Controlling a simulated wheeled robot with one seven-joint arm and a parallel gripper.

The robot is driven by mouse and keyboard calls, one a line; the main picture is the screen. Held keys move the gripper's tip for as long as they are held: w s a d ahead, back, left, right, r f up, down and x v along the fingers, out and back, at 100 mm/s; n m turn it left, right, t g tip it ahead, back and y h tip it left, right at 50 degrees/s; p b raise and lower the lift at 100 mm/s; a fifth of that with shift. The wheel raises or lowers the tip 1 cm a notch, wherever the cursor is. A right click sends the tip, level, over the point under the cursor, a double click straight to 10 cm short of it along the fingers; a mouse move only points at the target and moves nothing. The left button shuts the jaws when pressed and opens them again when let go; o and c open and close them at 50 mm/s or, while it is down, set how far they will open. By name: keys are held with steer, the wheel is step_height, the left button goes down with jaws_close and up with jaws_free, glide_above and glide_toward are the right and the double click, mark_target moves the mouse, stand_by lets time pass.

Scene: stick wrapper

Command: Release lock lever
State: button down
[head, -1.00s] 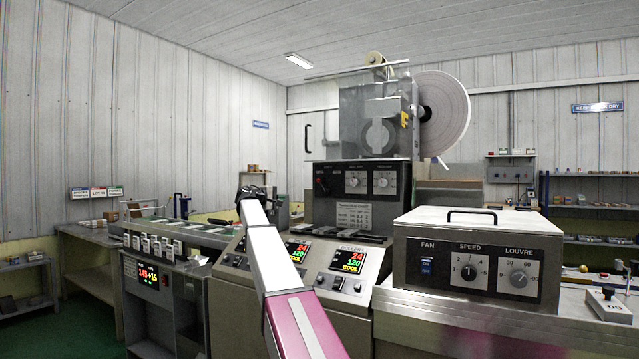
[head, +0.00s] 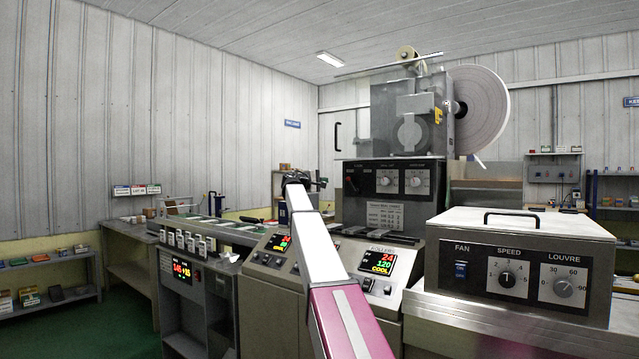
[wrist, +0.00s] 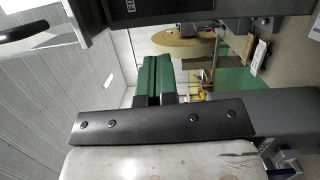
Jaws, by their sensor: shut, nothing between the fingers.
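No part is labelled as the lock lever, and I cannot tell which one it is. A black bar handle (head: 337,137) stands at the left of the grey wrapping machine (head: 392,105). A dark, rounded handle (wrist: 32,29) shows at the upper left in the wrist view; I cannot tell whether it is the same one. My gripper (head: 297,178) is dark and small at the end of my white and magenta arm, in front of the machine's left side. In the wrist view my gripper (wrist: 157,62) is shut and empty, its fingers close together.
A fan box (head: 520,260) with dials stands at the right front. Lit control panels (head: 375,262) lie beside and below my arm. A large white reel (head: 482,112) is on the machine. Shelves (head: 50,270) stand at the left, with open green floor near them.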

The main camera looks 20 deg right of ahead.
mark_target(353, 185)
steer(key=d, duration=0.8)
steer(key=shift+w+d+r, duration=0.15)
steer(key=shift+w, duration=0.1)
steer(key=shift+s+d+r+m, duration=0.1)
steer(key=shift+s+r+m, duration=0.1)
steer(key=shift+m, duration=0.1)
